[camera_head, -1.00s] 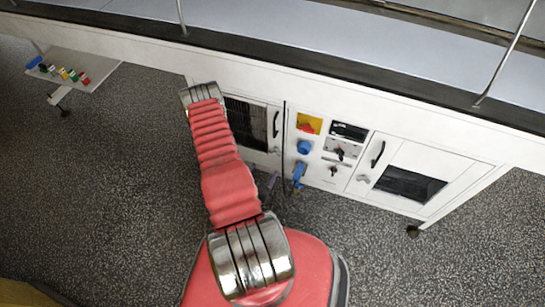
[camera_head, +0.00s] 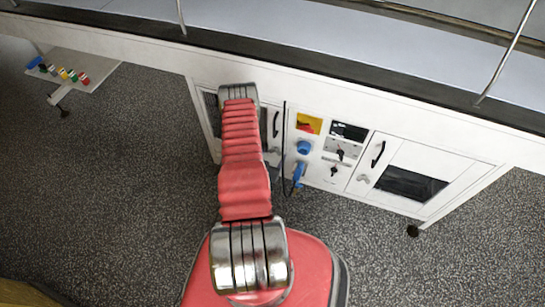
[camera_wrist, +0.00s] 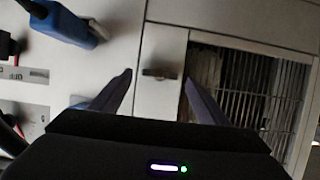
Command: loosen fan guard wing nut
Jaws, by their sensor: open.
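The fan guard (camera_wrist: 250,95) shows at the right of the wrist view as a dark grille of slats in a white frame. A small dark winged piece (camera_wrist: 160,73), which looks like the wing nut, sits on the white strip left of the grille. My gripper (camera_wrist: 158,78) is open, with its two purple fingers apart on either side of that piece in the picture. Nothing shows held between them; I cannot tell the remaining depth. In the head view my red arm covers much of the guard (camera_head: 210,106) and hides my gripper.
A blue plug (camera_head: 298,174) with a dark cable is right of my arm; it also shows in the wrist view (camera_wrist: 62,20). A yellow-red switch (camera_head: 308,124) and a right-hand door (camera_head: 445,170) are on the white cabinet. A side shelf (camera_head: 95,72) holds small coloured items.

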